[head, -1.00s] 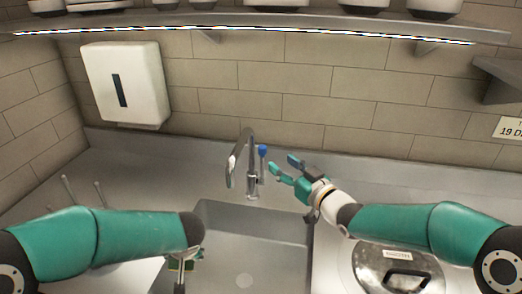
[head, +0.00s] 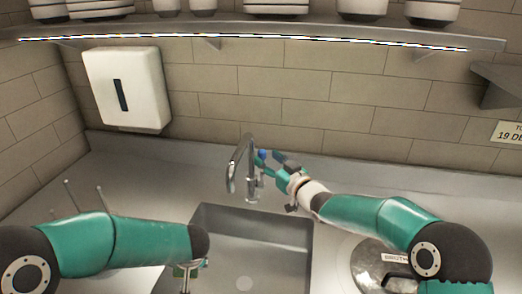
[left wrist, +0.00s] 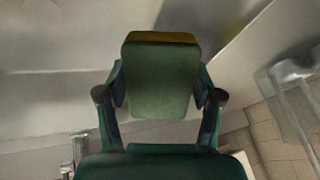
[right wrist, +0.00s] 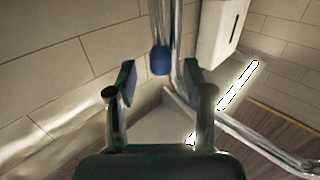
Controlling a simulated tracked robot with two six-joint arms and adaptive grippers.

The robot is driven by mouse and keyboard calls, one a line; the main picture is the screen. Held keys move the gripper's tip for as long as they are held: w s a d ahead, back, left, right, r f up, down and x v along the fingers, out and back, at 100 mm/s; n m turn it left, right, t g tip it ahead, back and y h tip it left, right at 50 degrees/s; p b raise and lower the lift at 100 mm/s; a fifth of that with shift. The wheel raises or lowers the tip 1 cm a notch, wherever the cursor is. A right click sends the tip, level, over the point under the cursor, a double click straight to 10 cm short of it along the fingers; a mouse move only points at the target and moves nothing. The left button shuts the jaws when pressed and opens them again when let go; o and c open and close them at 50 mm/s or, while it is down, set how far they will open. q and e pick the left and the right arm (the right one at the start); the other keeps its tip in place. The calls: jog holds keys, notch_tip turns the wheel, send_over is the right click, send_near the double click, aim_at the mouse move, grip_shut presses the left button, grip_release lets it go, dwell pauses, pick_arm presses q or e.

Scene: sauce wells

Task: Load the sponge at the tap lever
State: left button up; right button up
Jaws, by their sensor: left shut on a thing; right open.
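The steel tap (head: 236,165) stands at the back of the sink, with a blue-tipped lever (head: 261,156) on its right. My right gripper (head: 270,160) is open at the lever. In the right wrist view the blue tip (right wrist: 160,60) shows between the spread fingers (right wrist: 158,82), and I cannot tell whether they touch it. My left gripper (left wrist: 158,92) is shut on the sponge (left wrist: 158,80), a green block with a yellow-brown far edge. In the head view the left gripper is mostly hidden below its forearm, over the sink's left side.
The sink basin (head: 258,232) is empty in its visible part. A lidded well marked BROTH (head: 366,266) lies under my right arm. A white dispenser (head: 127,88) hangs on the wall, and a shelf (head: 300,42) with dishware runs above.

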aim_at(265, 156)
jog(key=shift+p+x, duration=0.55)
jog(key=shift+x, duration=1.4)
